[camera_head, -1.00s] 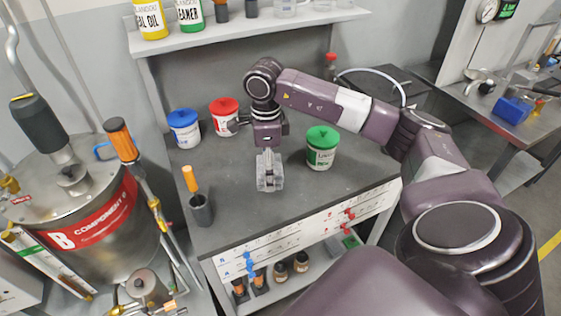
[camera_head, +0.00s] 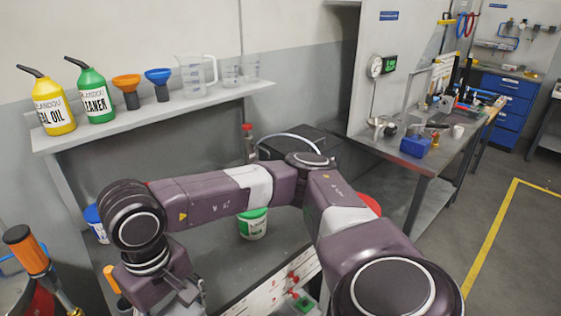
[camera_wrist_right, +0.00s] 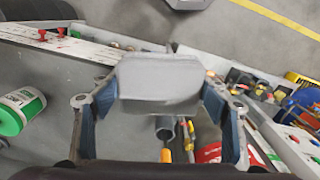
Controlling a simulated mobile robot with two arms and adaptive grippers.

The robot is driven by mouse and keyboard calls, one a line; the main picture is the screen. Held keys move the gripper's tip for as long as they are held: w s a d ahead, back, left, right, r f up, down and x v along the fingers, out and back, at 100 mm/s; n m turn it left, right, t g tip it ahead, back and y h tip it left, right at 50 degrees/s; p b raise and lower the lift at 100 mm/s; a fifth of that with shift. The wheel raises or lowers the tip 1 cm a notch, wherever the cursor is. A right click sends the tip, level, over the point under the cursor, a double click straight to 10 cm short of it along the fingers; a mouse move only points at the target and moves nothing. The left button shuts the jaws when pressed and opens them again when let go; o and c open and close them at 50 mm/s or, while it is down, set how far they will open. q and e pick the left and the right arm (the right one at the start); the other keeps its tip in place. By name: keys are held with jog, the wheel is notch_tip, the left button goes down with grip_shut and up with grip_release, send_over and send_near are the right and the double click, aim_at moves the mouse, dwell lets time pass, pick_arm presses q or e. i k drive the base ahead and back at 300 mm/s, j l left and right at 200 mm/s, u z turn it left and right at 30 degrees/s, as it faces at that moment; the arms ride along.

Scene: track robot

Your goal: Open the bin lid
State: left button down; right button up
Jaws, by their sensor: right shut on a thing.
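No bin lid can be made out for certain. A red rounded edge (camera_head: 368,203) shows behind my arm in the head view, mostly hidden, and I cannot tell what it is. In the right wrist view my right gripper (camera_wrist_right: 160,92) is shut on a grey block-like thing (camera_wrist_right: 158,72), held between its two fingers. In the head view this gripper is at the lower left, largely hidden by my own wrist, and the held thing is not seen there. My left gripper is in neither view.
A green-lidded tub (camera_head: 253,226) stands on the grey workbench (camera_head: 215,250). A blue-lidded tub (camera_head: 94,220) is partly hidden. Bottles, funnels and jugs stand on the shelf (camera_head: 160,112). An orange-handled tool (camera_head: 28,250) stands at lower left. Open floor (camera_head: 470,215) lies at right.

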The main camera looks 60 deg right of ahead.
aim_at(303, 138)
jog(key=k+z, duration=0.1)
jog(key=z, duration=1.95)
